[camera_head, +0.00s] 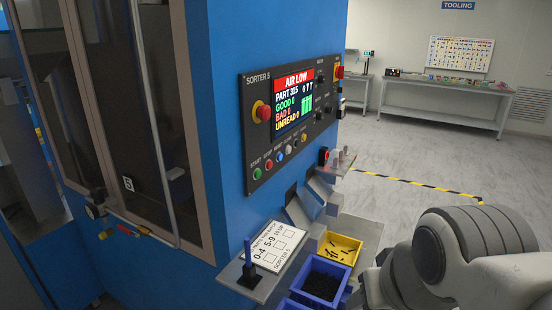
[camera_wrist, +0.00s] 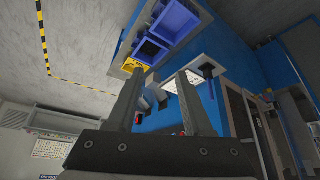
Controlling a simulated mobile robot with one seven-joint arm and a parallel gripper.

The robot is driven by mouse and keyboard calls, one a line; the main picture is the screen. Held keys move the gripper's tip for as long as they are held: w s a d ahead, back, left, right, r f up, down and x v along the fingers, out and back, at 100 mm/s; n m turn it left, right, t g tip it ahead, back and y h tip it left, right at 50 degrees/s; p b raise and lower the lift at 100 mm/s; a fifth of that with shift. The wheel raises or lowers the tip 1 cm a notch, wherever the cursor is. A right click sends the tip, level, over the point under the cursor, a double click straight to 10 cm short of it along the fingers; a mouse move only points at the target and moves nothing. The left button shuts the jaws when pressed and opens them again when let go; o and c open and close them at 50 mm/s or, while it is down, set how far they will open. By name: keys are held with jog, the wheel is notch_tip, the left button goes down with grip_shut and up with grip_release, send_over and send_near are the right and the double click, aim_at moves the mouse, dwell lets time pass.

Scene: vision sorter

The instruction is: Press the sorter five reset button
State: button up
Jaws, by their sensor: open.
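The sorter 5 control panel (camera_head: 290,115) is on the blue cabinet in the head view, with a screen (camera_head: 293,101) reading AIR LOW. Along its lower edge runs a row of small buttons: a green one (camera_head: 257,173) at the START label, a red one (camera_head: 269,164), then a blue one (camera_head: 280,156) and a pale one (camera_head: 288,149). The labels past START are too small to read surely, so I cannot confirm which is reset. My gripper (camera_wrist: 160,76) is open and empty in the wrist view, away from the panel; the head view does not show it.
A red mushroom button (camera_head: 262,111) sticks out left of the screen. The floor to the right is open, with a back table (camera_head: 445,98).

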grip_shut()
dwell(1.4)
